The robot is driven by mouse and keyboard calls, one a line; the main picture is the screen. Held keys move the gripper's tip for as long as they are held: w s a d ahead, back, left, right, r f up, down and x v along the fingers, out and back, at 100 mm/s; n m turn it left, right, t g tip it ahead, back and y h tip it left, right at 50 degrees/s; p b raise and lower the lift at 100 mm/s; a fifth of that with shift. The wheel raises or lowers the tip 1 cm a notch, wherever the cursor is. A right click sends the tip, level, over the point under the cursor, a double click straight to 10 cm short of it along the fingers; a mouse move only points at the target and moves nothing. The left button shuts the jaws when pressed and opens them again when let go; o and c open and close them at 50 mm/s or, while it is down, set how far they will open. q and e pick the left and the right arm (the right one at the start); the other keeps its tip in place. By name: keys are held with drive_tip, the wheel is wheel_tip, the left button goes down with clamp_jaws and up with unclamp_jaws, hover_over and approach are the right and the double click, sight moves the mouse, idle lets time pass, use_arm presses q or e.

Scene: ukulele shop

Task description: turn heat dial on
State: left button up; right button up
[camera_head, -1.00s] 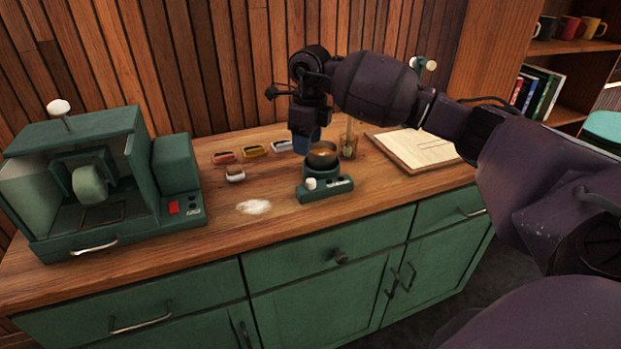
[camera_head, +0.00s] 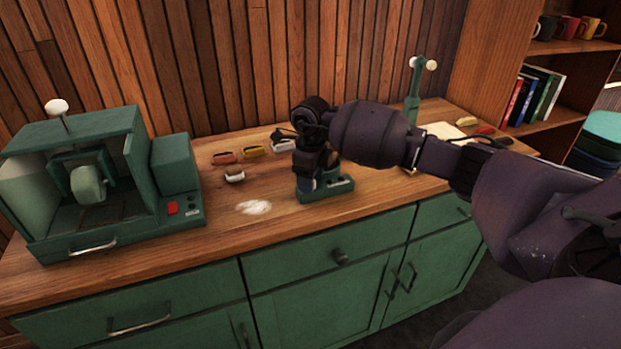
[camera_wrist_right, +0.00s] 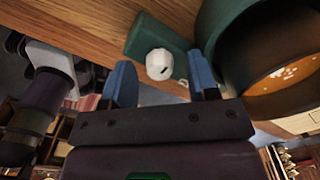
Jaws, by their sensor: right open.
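The small green heater (camera_head: 338,187) stands on the wooden counter; its front base also shows in the wrist view (camera_wrist_right: 150,35). Its white heat dial (camera_wrist_right: 159,65) sits on the base and has a small mark on its face. My right gripper (camera_wrist_right: 162,74) is open, with one blue finger on each side of the dial; I cannot tell whether either touches it. In the head view my right gripper (camera_head: 307,180) is at the front left of the heater and mostly hides the dial and the pot. The green pot with amber contents (camera_wrist_right: 280,75) is close to the right finger. My left gripper is not in view.
A green press machine (camera_head: 90,180) stands at the left of the counter. Small coloured blocks (camera_head: 254,152) lie behind a white powder patch (camera_head: 253,207). A green stand (camera_head: 414,90) and a paper board (camera_head: 443,130) are at the right.

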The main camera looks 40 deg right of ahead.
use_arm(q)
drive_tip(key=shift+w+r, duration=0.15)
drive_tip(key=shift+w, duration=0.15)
use_arm(e)
drive_tip(key=shift+c, duration=0.5)
drive_tip(key=c, duration=0.8)
